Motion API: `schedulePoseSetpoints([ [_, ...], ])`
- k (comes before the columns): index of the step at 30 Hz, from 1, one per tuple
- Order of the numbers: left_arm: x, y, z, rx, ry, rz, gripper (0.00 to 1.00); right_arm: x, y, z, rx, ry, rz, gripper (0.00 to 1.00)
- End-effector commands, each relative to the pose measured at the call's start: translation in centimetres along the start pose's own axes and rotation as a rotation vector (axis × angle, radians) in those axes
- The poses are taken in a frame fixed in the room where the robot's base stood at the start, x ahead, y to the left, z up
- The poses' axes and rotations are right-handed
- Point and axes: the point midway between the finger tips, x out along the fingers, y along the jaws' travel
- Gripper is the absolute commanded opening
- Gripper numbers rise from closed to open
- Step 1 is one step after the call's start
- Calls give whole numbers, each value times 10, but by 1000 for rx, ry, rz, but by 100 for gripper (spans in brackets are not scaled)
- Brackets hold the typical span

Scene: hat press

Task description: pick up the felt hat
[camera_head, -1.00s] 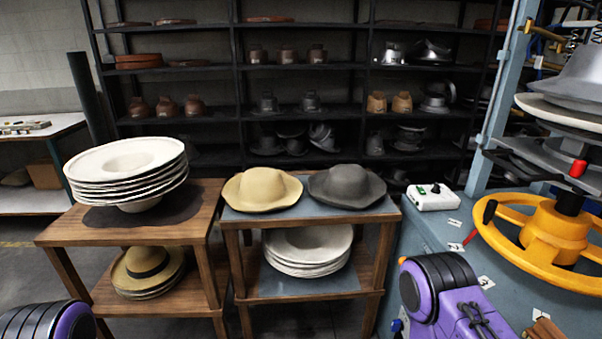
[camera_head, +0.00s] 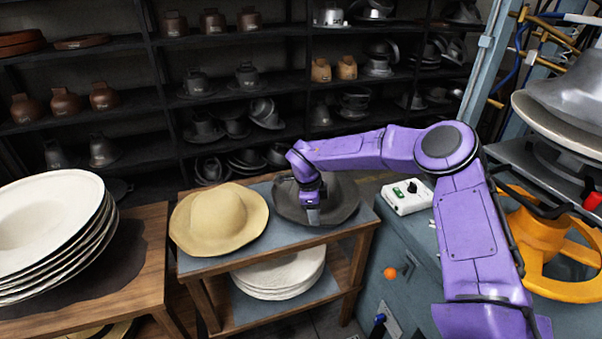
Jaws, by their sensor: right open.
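A dark grey felt hat (camera_head: 343,202) sits on the right side of the middle wooden table's blue-grey top. A tan felt hat (camera_head: 219,218) sits to its left on the same top. My right gripper (camera_head: 313,222) points down in front of the grey hat, over its front brim. It is open, and part of the hat is hidden behind it and my wrist. I cannot tell whether the fingers touch the brim. My left gripper is not in view.
White hat blanks are stacked on the left table (camera_head: 150,262) and the middle table's lower shelf. A white control box (camera_head: 407,196) and a yellow wheel (camera_head: 540,240) stand at the right. Dark shelves (camera_head: 150,90) with hat moulds fill the back.

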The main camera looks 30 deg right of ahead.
Motion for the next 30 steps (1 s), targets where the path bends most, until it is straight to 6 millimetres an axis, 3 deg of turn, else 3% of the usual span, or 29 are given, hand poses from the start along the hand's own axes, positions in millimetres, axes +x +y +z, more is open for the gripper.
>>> schedulePoseSetpoints([
  [1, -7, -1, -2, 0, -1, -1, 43, -23, -9, -2, 43, -72, 32, 40],
  [2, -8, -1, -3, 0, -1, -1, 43, -32, -12, -2, 60, -107, 47, 40],
  [5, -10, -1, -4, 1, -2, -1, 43, -37, -15, 0, 77, -162, 71, 40],
  [14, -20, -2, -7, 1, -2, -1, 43, 10, -13, 20, 65, -159, 73, 40],
  [21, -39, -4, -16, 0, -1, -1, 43, 49, -11, 30, 69, -156, 73, 40],
  [30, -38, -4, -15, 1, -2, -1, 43, 61, -11, 30, 71, -159, 70, 40],
])
